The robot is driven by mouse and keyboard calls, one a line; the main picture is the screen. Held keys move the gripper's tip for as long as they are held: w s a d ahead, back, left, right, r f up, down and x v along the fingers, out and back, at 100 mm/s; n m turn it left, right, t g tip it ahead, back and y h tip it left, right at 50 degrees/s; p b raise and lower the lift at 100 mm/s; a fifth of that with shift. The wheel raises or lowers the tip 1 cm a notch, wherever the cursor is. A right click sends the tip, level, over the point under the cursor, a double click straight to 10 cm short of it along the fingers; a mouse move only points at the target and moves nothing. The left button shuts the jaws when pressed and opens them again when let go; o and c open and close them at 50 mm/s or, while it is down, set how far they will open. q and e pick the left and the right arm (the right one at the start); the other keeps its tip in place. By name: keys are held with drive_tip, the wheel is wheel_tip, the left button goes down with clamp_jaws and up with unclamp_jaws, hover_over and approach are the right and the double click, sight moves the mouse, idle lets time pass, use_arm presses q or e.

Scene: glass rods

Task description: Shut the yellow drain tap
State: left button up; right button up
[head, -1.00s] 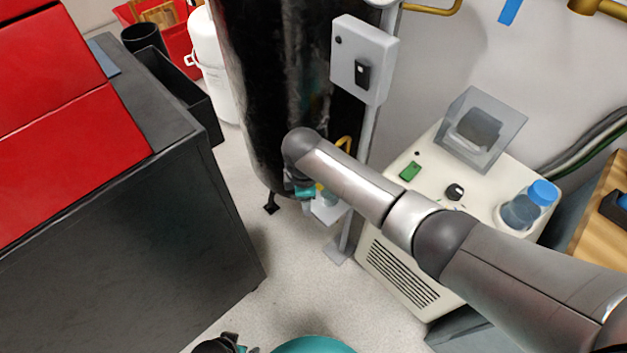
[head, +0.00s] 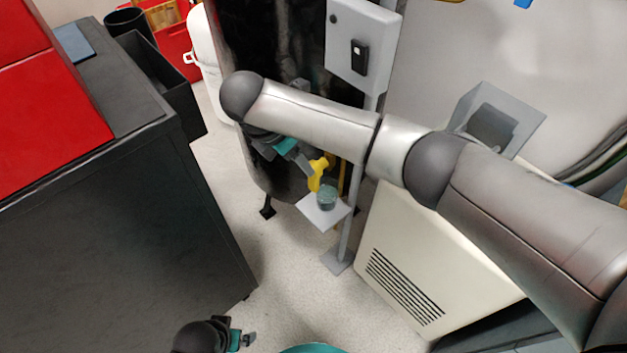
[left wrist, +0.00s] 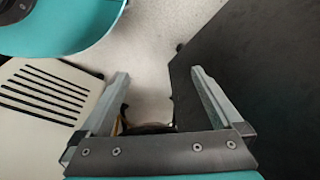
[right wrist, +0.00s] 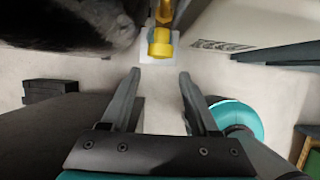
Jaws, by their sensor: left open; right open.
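The yellow drain tap (head: 318,174) sticks out low on the dark cylindrical tank (head: 300,178), above a small grey shelf (head: 310,212). In the right wrist view the tap (right wrist: 160,43) is beyond my fingertips, centred near the top. My right gripper (right wrist: 160,74) is open and empty, with the tap not between its fingers. In the head view my right forearm hides part of the tank, and the right gripper (head: 300,160) shows just left of the tap. My left gripper (left wrist: 158,76) is open and empty, low over the floor at the bottom of the head view (head: 240,340).
A small glass cup (head: 327,197) stands on the shelf under the tap. A grey switch box (head: 362,48) is on the post beside the tank. A cream machine (head: 420,255) stands to the right, a dark cabinet (head: 120,240) to the left. The floor between is clear.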

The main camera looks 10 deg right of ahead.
sight(314, 179)
drive_tip(key=b+x, duration=0.5)
drive_tip(key=x, duration=0.5)
drive_tip(key=shift+s+f, duration=0.1)
use_arm(q)
drive_tip(key=w+r+t+b, duration=0.1)
drive_tip(key=w+r+t, duration=0.1)
drive_tip(key=r, duration=1.1)
drive_tip(key=shift+w+d, duration=0.4)
drive_tip(key=shift+w, duration=0.45)
use_arm(e)
drive_tip(key=shift+x, duration=0.8)
clamp_jaws()
